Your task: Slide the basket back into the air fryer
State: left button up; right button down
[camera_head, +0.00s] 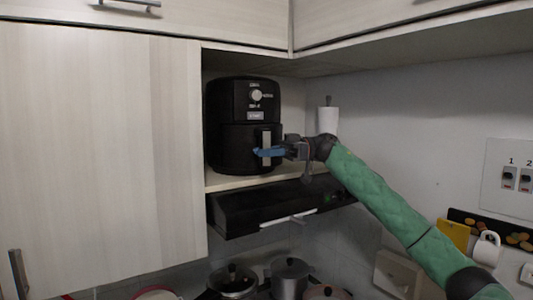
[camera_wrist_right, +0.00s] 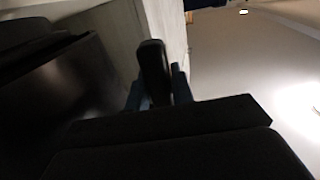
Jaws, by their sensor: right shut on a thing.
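The black air fryer (camera_head: 238,98) stands upright on a shelf in an open cabinet niche, with a round dial and a label on its front. Its basket (camera_head: 236,148) is in the lower half of the body; any remaining gap is too small to tell. The basket's upright handle (camera_head: 266,136) has a pale front face. My right gripper (camera_head: 268,152) has blue fingers and is shut on the handle's lower part. In the right wrist view the dark handle (camera_wrist_right: 153,70) stands between the blue fingers (camera_wrist_right: 157,92). My left gripper is not in view.
The shelf (camera_head: 225,183) has a black hood (camera_head: 260,208) beneath it. A white cylinder (camera_head: 327,120) stands right of the fryer, behind my wrist. A closed cabinet door (camera_head: 100,150) is at the left. Pots (camera_head: 290,275) are below. A white mug (camera_head: 487,248) hangs at the right.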

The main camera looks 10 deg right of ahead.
aim_at(251, 145)
jog(key=shift+w+a, duration=0.2)
jog(key=shift+w, duration=1.5)
jog(key=c, duration=1.1)
grip_release()
